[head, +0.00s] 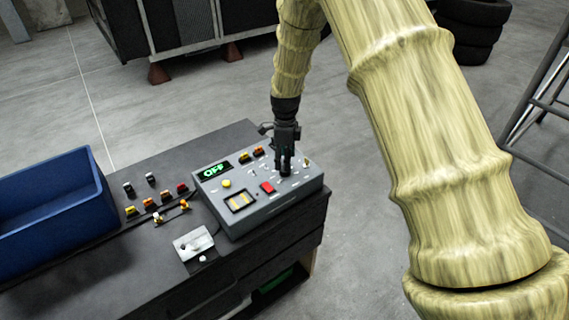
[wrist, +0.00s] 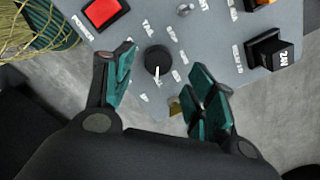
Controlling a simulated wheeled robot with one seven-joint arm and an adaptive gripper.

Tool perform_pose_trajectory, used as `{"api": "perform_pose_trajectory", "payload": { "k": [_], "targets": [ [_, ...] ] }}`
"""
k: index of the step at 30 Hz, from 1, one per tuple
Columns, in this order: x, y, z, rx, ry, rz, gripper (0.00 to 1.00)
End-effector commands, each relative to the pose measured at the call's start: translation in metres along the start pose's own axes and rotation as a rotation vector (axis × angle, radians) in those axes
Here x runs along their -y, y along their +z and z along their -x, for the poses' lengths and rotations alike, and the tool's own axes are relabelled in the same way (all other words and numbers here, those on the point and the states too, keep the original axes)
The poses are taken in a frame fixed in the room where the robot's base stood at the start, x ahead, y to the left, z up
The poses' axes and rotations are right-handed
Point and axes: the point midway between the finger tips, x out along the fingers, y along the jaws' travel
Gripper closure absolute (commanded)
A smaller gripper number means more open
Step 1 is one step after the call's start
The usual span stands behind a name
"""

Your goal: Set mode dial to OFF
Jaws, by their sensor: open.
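The mode dial is a round black knob (wrist: 158,61) with a white pointer line, on the grey control panel (wrist: 212,25) in the wrist view. Its pointer is towards the lower part of that picture; the small labels around it are too blurred to read. My gripper (wrist: 163,92) is open, with one green-padded finger on each side of the knob and visible gaps to it. In the head view my gripper (head: 286,172) is over the right part of the control panel (head: 262,209) and hides the knob. The panel's display (head: 214,171) reads OFF in green.
A yellow button (head: 227,184) is under the display. A blue bin (head: 55,215), several small coloured parts and a white plate (head: 193,244) are on the dark bench to the left.

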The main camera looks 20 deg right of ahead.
Motion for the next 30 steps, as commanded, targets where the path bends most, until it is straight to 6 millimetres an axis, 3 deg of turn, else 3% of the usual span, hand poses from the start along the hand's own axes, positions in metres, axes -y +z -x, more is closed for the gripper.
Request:
{"api": "perform_pose_trajectory", "payload": {
  "k": [10,23,30],
  "targets": [
    [-0.001,0.001,-0.034,0.0,0.002,0.001,0.44],
    [-0.001,0.002,-0.041,0.0,0.0,0.003,0.44],
    [-0.001,0.002,-0.04,0.0,0.0,0.003,0.84]
  ]
}}
